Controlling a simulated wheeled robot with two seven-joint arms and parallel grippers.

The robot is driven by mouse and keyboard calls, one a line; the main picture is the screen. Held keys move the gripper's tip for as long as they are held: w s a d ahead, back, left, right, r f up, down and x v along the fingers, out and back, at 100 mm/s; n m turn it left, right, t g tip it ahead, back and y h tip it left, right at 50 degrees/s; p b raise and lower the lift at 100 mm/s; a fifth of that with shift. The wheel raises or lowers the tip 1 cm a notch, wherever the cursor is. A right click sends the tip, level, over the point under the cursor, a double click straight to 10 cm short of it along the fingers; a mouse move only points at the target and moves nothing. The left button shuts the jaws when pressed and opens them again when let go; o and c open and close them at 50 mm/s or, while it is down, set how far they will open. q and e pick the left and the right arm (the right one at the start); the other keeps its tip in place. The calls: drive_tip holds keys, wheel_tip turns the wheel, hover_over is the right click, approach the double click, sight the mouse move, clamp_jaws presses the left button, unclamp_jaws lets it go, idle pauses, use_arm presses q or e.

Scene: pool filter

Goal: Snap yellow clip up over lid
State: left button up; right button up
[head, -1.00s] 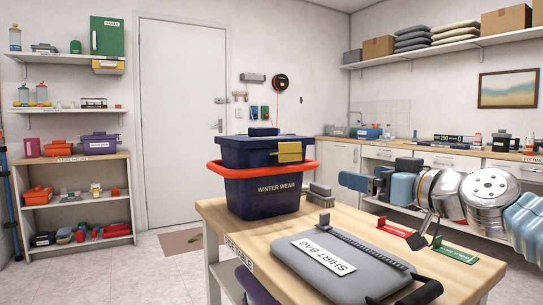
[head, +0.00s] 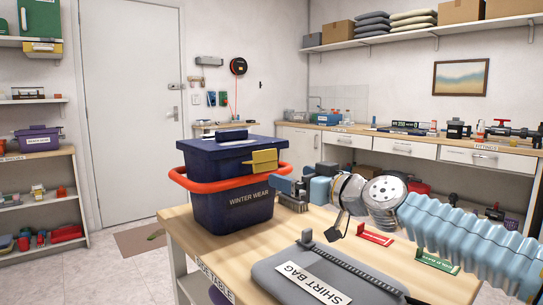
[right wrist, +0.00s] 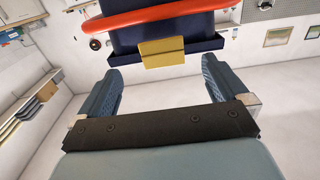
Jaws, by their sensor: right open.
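A dark blue bin labelled WINTER WEAR (head: 232,205) stands on the wooden table, with a dark blue lid (head: 222,150) on top. A red-orange handle (head: 205,184) runs around its upper part. The yellow clip (head: 263,160) is on the bin's front at the lid edge; it also shows in the right wrist view (right wrist: 161,53). My right gripper (head: 287,187) is close to the bin's right side, below and right of the clip. In the right wrist view its two fingers (right wrist: 161,90) are apart with nothing between them, facing the clip. My left gripper is not seen.
A grey SHIRT BAG (head: 275,275) lies at the table's front. The wooden table top (head: 195,238) is bare left of the bag.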

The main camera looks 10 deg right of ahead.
sight(266, 156)
drive_tip(key=p+x, duration=0.5)
drive_tip(key=x, duration=0.3)
drive_tip(key=shift+w+a+f, duration=0.1)
drive_tip(key=shift+w, duration=0.1)
drive_tip(key=c, duration=1)
drive_tip(key=shift+o, duration=0.2)
drive_tip(key=shift+s+a+r+g+h+p, duration=0.15)
drive_tip(key=shift+r+g+h+p, duration=0.35)
drive_tip(key=shift+r+g+p, duration=0.25)
drive_tip(key=shift+r+g+h, duration=0.85)
drive_tip(key=shift+g+h, duration=0.05)
drive_tip(key=shift+g, duration=0.25)
drive_tip(key=shift+w+r+g+h+p, duration=0.2)
drive_tip(key=shift+r+g+h, duration=0.1)
drive_tip(key=shift+g, duration=0.15)
drive_tip(key=shift+w+r+g+h+p, duration=0.1)
drive_tip(key=shift+w+r+g+h, duration=0.15)
drive_tip(key=shift+g, duration=0.2)
